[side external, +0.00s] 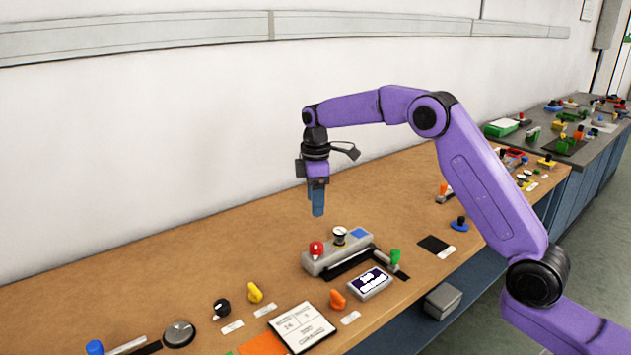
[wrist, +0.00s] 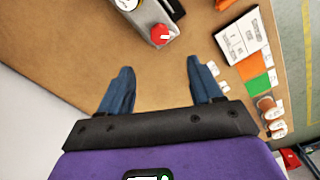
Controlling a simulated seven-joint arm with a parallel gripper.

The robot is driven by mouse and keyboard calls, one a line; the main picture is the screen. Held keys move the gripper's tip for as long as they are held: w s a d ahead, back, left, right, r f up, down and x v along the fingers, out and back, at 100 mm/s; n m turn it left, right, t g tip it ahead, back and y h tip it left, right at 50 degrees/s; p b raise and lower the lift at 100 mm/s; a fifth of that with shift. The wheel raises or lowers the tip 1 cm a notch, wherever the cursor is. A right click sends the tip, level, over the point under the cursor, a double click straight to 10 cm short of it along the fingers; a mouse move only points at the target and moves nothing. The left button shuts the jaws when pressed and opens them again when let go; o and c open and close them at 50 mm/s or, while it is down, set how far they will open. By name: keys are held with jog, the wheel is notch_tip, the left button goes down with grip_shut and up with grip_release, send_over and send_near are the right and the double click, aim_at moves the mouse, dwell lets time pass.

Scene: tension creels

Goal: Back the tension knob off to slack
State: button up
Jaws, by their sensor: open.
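A grey unit (side external: 325,260) sits on the wooden bench. It carries a red knob (side external: 316,248) at its left end, a round white-faced dial (side external: 340,234) in the middle and a blue patch at its right end. I cannot read which knob is labelled tension; the red one has a white pointer mark. The red knob also shows in the wrist view (wrist: 160,34), beyond my fingertips. My gripper (side external: 318,213) points down, open and empty, in the air above the bench near the unit, touching nothing. Its two blue fingers are spread in the wrist view (wrist: 160,76).
A green-handled lever (side external: 395,257) and a small display box (side external: 370,283) stand near the unit. A black knob (side external: 222,307), a yellow knob (side external: 254,292), an orange knob (side external: 338,299) and a white card (side external: 302,326) lie nearer the camera. The bench behind the unit is clear.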

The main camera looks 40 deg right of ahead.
jog(key=shift+r, duration=2.3)
jog(key=s+a+r, duration=0.1)
jog(key=s+a, duration=0.3)
jog(key=s, duration=0.7)
jog(key=s+a, duration=0.4)
jog(key=s, duration=0.7)
jog(key=s+d+f, duration=0.2)
jog(key=s+d, duration=0.2)
jog(key=s, duration=0.7)
jog(key=s+d+f, duration=0.3)
jog(key=s+d, duration=0.1)
jog(key=s, duration=0.7)
jog(key=shift+s+d+f, duration=0.15)
jog(key=shift+d, duration=0.05)
